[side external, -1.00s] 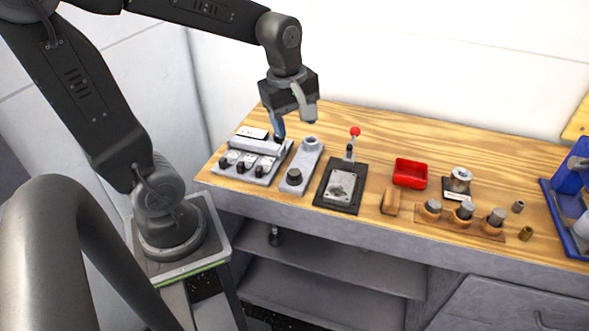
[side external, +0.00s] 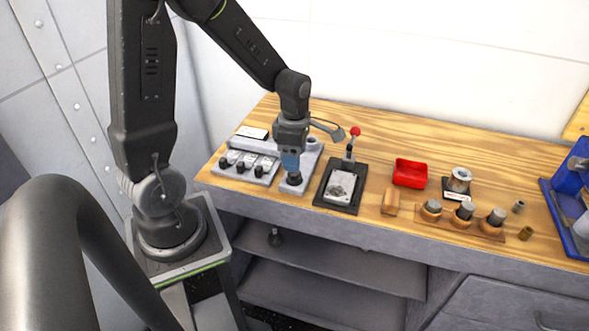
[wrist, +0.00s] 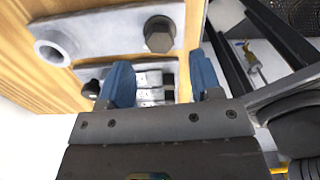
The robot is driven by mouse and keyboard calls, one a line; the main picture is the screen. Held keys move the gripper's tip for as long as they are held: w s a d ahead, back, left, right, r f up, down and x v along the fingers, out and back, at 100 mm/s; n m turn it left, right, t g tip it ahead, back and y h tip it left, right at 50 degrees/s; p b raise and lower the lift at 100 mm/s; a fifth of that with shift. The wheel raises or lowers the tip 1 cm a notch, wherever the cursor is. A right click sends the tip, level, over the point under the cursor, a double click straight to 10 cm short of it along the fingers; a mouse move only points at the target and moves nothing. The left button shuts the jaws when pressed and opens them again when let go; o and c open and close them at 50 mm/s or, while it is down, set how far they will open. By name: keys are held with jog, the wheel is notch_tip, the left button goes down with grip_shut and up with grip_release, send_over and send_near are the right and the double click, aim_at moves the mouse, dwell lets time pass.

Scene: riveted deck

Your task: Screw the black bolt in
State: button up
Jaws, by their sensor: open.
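The black bolt (side external: 294,179) stands at the near end of a grey plate (side external: 286,188), which has a raised round socket (side external: 312,142) at its far end. In the wrist view the bolt's dark hex head (wrist: 159,34) sits on the plate, with the open socket (wrist: 50,51) to its left. My gripper (side external: 291,166) points down just above the bolt. Its blue fingers (wrist: 161,62) are open and empty in the wrist view, and the head shows beyond their tips, roughly in line with the gap. How deep the bolt sits is hidden.
A switch panel (side external: 247,164) with several black knobs lies left of the plate. A black-framed plate (side external: 341,188) with a red-topped lever (side external: 355,132) is close on the right. A red tray (side external: 409,173) and a wooden holder (side external: 460,222) with grey pegs stand farther right.

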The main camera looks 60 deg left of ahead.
aim_at(294, 175)
jog(key=shift+f, duration=2.4)
jog(key=c, duration=0.9)
jog(key=shift+c, duration=0.2)
